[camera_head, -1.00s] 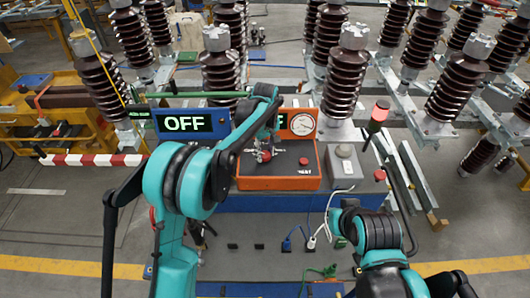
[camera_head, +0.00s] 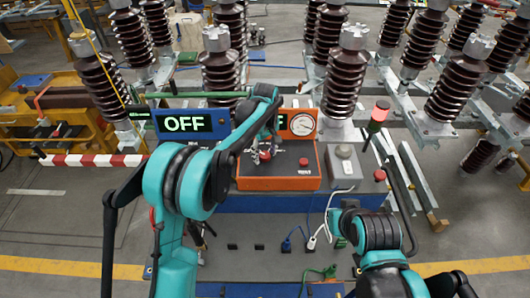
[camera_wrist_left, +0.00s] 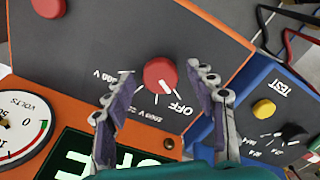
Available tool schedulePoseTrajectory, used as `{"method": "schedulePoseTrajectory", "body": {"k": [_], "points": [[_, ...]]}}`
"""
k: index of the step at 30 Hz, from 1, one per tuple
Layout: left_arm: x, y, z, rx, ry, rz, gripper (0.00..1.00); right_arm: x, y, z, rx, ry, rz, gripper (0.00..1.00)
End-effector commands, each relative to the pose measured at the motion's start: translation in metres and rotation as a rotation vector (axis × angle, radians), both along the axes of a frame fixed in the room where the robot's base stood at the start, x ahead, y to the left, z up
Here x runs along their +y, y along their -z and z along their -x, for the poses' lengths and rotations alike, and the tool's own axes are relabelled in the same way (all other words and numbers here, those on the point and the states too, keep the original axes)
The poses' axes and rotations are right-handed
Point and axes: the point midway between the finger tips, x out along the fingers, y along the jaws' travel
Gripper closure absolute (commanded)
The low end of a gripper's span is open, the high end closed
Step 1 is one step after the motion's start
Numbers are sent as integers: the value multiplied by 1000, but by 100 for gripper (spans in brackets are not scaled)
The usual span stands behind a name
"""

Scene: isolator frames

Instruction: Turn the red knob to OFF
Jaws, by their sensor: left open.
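The red knob (camera_wrist_left: 160,75) sits on the dark top panel of an orange box (camera_head: 278,183). In the left wrist view, its white mark is on the side facing the printed OFF label (camera_wrist_left: 180,108); exact alignment is hard to tell. My left gripper (camera_wrist_left: 163,82) is open, with one finger on each side of the knob. Gaps show between fingers and knob, so I see no clear contact. In the head view, my left gripper (camera_head: 263,152) is over the box's left part and largely hides the knob. My right arm is at the lower right; its gripper does not show.
A second red knob or button (camera_head: 303,161) is on the same panel. A gauge (camera_head: 302,124) stands behind it. A blue unit with an OFF display (camera_head: 184,124) is left, a grey box (camera_head: 344,166) right. Cables lie in front.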

Motion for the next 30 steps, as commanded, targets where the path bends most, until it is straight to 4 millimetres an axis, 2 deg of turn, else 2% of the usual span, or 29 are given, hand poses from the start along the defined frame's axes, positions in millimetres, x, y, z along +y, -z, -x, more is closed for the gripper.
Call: {"method": "schedulePoseTrajectory", "body": {"k": [5,15,19,24,30], "points": [[0,-13,0,0,0,0,44,0,0,0,0,0,0,100],[0,-84,0,0,0,0,44,0,0,0,0,0,0,100],[0,-105,0,0,0,0,44,0,0,0,0,0,0,100],[0,-118,0,0,0,0,44,0,0,0,0,0,0,100],[0,-120,0,0,0,0,44,0,0,0,0,0,0,100]]}}
